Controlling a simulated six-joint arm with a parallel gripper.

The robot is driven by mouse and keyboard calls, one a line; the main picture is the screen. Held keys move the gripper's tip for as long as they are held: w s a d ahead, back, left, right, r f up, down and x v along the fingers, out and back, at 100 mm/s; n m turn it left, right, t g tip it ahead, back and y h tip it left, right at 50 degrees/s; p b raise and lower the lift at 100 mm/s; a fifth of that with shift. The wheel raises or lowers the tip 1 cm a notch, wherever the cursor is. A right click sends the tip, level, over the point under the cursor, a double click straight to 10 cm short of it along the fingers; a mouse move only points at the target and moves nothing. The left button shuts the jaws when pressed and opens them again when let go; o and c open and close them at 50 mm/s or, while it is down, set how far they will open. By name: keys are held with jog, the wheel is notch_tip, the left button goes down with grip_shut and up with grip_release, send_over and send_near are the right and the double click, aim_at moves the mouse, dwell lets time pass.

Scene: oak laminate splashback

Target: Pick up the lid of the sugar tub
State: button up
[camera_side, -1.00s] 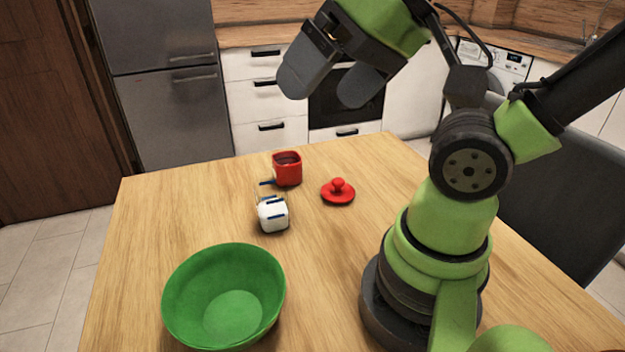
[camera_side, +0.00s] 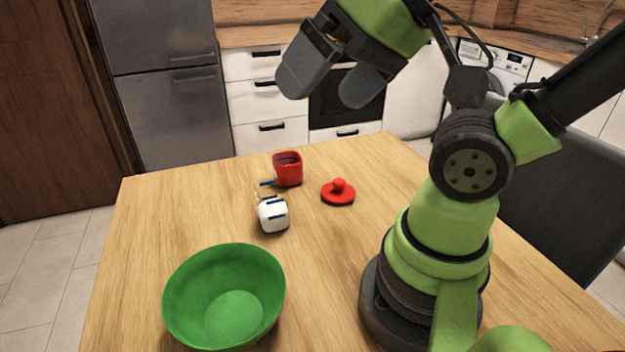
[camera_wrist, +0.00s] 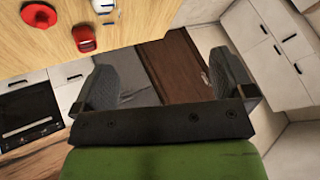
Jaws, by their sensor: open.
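The red lid (camera_side: 338,193) with a round knob lies on the table, knob up, to the right of the red tub (camera_side: 288,170). The tub stands open with dark contents inside. In the wrist view the lid (camera_wrist: 39,15) shows at the top left and the red tub (camera_wrist: 84,38) to its right. My gripper (camera_side: 325,92) is open and empty, raised well above the far part of the table. It is apart from the lid. In the wrist view its two fingers (camera_wrist: 165,78) stand wide apart with nothing between them.
A white item with blue parts (camera_side: 272,214) lies close in front of the red tub. A large green bowl (camera_side: 224,297) stands at the near left. The wooden table (camera_side: 330,270) is clear between the bowl and my base. A dark chair (camera_side: 550,190) stands at the right.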

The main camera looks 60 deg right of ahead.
jog(key=w+d+f+m+g+h, duration=0.1)
jog(key=w+d+f+m+h, duration=0.1)
jog(key=w+d+f, duration=0.3)
jog(key=m+g+h, duration=0.3)
send_near(339, 181)
jog(key=shift+x, duration=5.55)
jog(key=shift+s, duration=0.1)
jog(key=c, duration=0.8)
